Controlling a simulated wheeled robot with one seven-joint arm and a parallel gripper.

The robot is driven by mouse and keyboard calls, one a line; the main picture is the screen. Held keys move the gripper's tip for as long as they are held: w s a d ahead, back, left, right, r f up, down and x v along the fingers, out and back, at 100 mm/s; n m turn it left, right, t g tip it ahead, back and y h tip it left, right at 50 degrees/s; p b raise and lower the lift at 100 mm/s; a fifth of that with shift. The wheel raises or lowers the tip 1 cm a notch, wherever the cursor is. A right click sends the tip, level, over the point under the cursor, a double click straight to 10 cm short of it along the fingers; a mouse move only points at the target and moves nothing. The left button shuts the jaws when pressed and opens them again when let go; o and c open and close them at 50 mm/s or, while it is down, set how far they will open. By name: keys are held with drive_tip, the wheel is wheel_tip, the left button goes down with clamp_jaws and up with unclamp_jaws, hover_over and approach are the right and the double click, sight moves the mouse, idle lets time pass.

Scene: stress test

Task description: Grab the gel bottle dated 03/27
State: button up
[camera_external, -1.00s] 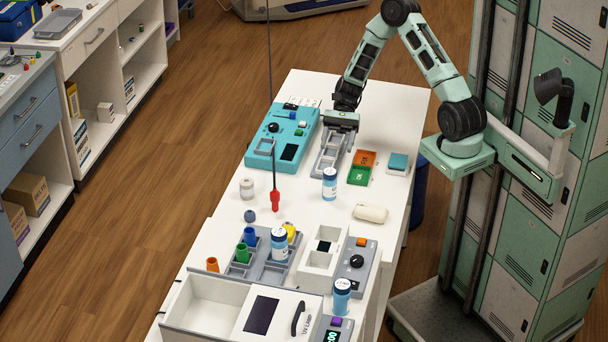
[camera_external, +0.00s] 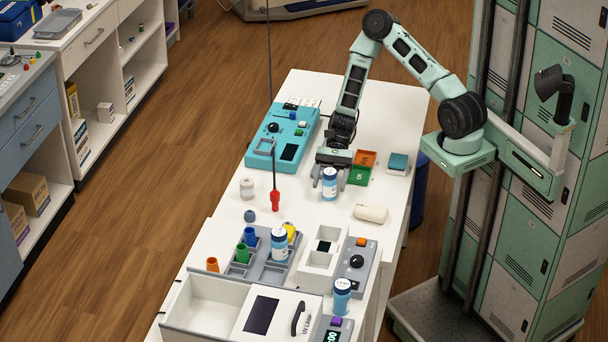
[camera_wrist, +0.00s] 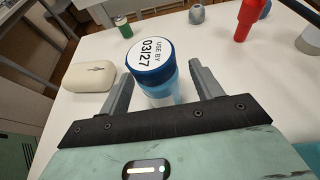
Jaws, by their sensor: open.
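The gel bottle dated 03/27 (camera_wrist: 150,65) stands upright on the white table, with a blue body and a white lid reading "USE BY 03/27" in the wrist view. It also shows in the external view (camera_external: 329,184). My gripper (camera_wrist: 158,82) is open, with one finger on each side of the bottle. I cannot tell whether either finger touches it. Two similar blue bottles with white lids stand nearer the front: one in the grey rack (camera_external: 279,246) and one beside the control box (camera_external: 342,296). Their dates are too small to read.
A cream oblong object (camera_external: 370,213) lies to the bottle's right. Orange (camera_external: 365,158) and green (camera_external: 359,176) trays sit close behind it. A red tool (camera_external: 275,199) and a white jar (camera_external: 247,188) are to the left. The teal device (camera_external: 283,138) is at back left.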

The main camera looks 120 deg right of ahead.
drive_tip(key=shift+w+a, duration=0.1)
drive_tip(key=shift+a, duration=0.05)
drive_tip(key=c, duration=1.1)
drive_tip(key=shift+c, duration=0.2)
